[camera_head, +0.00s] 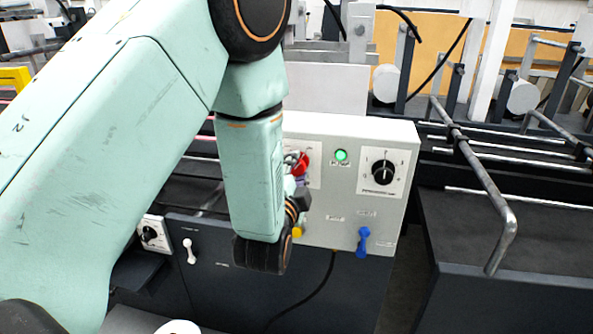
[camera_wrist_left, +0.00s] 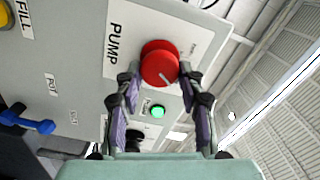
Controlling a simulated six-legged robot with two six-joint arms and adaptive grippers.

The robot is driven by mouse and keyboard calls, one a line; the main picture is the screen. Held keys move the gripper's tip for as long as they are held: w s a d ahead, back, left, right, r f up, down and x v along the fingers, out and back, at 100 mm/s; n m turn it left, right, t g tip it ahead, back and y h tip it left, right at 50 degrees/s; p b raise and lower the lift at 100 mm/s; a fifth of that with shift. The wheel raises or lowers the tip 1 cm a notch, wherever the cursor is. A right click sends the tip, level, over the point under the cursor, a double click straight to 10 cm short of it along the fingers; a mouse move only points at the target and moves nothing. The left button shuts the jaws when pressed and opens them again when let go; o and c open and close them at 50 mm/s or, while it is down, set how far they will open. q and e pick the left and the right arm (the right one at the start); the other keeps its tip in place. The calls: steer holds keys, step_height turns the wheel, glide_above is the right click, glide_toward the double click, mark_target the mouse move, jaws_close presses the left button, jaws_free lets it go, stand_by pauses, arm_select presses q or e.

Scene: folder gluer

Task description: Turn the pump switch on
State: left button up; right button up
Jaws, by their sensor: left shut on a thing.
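The pump switch (camera_head: 302,163) is a red round knob on the light grey control box, partly hidden behind my left arm in the head view. In the left wrist view, the red pump switch (camera_wrist_left: 160,64) sits on a white plate lettered PUMP. My left gripper (camera_wrist_left: 160,84) has one finger on each side of the knob and is shut on it. In the head view, my left gripper (camera_head: 297,170) is mostly hidden by its own wrist. A round green lamp (camera_head: 341,155) beside the switch is lit; it also shows in the left wrist view (camera_wrist_left: 157,111). My right gripper is not in view.
The control box (camera_head: 325,238) also carries a black dial (camera_head: 383,172), a blue lever (camera_head: 363,241) and a yellow knob (camera_head: 298,232). A white lever (camera_head: 189,251) is lower left. A bent metal rail (camera_head: 490,200) stands out at the right.

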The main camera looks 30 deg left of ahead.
arm_select(q)
steer(key=shift+r, duration=0.1)
steer(key=o, duration=1.1)
steer(key=shift+w+a, duration=0.15)
steer(key=shift+o, duration=0.2)
steer(key=shift+s, duration=0.2)
steer(key=v, duration=0.7)
steer(key=shift+s, duration=0.1)
